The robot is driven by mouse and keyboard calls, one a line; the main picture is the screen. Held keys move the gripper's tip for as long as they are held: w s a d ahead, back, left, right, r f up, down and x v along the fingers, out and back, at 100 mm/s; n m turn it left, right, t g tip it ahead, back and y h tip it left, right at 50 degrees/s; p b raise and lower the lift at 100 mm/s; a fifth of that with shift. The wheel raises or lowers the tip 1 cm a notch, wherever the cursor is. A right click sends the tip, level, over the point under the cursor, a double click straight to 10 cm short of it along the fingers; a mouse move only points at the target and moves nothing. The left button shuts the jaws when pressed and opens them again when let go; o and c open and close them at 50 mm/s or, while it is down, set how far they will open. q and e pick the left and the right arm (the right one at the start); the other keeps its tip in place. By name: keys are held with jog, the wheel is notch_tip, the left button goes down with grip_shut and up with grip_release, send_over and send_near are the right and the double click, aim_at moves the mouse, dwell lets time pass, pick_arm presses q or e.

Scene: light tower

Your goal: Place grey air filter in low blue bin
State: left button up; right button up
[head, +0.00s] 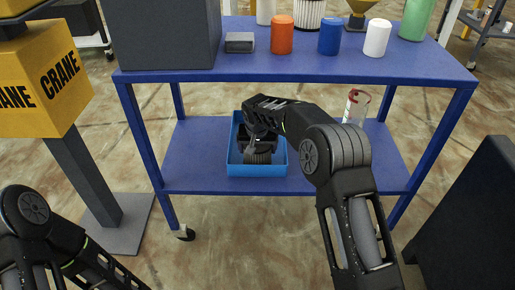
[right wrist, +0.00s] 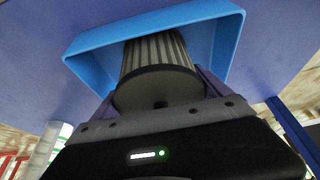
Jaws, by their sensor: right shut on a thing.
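The low blue bin (head: 285,168) stands on the lower shelf of the blue cart, and in the right wrist view its blue wall (right wrist: 100,58) surrounds the far part of the filter. The grey air filter (right wrist: 158,62) is pleated with a dark round end cap. My right gripper (head: 260,143) is shut on it, with a finger on either side. In the head view the filter (head: 258,158) shows small and dark within the bin's outline. I cannot tell whether it touches the bin floor. My left arm is at the bottom left, its gripper out of frame.
The cart's upper shelf (head: 300,66) overhangs the bin and holds an orange can (head: 282,35), a blue can (head: 330,36), a white can (head: 376,38) and a small grey box (head: 240,42). A yellow crane post is at left.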

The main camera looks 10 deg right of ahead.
jog(key=shift+f, duration=0.1)
jog(key=o, duration=1.4)
jog(key=shift+s+r, duration=0.1)
jog(key=shift+r, duration=0.35)
jog(key=shift+p+v, duration=0.6)
jog(key=shift+v, duration=0.6)
jog(key=s+a, duration=0.1)
jog(key=s, duration=0.3)
jog(key=s+a+p, duration=0.1)
jog(key=s, duration=0.2)
jog(key=s+a+p, duration=0.1)
jog(key=s, duration=0.3)
jog(key=shift+s, duration=0.35)
